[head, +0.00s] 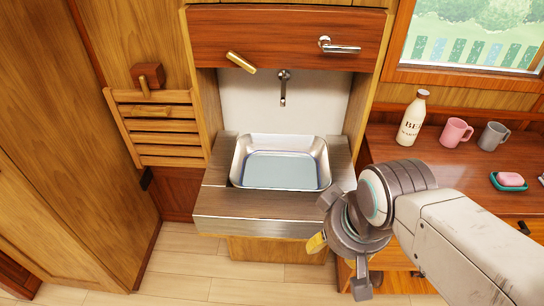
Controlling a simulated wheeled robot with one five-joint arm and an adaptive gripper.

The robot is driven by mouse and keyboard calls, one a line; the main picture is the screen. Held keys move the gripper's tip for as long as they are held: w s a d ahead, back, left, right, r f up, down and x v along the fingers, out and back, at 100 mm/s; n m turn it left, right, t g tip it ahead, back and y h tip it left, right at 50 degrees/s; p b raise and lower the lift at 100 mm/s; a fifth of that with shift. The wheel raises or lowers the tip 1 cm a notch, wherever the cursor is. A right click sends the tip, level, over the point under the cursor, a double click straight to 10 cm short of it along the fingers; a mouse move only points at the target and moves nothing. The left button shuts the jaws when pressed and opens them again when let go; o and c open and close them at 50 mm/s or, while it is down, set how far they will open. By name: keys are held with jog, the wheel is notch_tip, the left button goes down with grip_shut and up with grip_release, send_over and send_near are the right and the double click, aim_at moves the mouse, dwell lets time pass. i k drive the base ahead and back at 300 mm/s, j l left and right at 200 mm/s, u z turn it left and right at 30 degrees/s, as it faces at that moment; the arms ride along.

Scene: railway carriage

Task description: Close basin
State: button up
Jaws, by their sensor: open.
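The basin (238,165) is a silver metal tub, folded down level in a grey-brown wooden board (250,212) below a recess in the wooden wall. Pale bluish water or a bluish bottom shows inside it. A small tap (283,88) sticks out of the white back wall above it. My gripper (335,262) is open and empty, in front of and to the right of the board's front edge, pointing down and left. My arm hides the board's right front corner.
A dark red panel (270,30) with a metal handle (340,46) is above the recess. A slatted wooden rack (155,125) hangs left. On the right, a counter (400,150) holds a bottle (412,120), pink mug (455,133), grey mug (493,137) and soap dish (509,182). Floor (190,265) is clear front left.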

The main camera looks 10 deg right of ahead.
aim_at(256, 186)
jog(key=k+j+u, duration=0.2)
jog(key=u, duration=0.15)
jog(key=k+j+u, duration=0.15)
jog(key=j+u, duration=0.25)
jog(key=k+j+u, duration=0.1)
jog(key=j+u, duration=0.25)
jog(key=j, duration=0.15)
jog(key=k+j+u, duration=0.1)
jog(key=j+u, duration=0.65)
jog(key=j, duration=0.1)
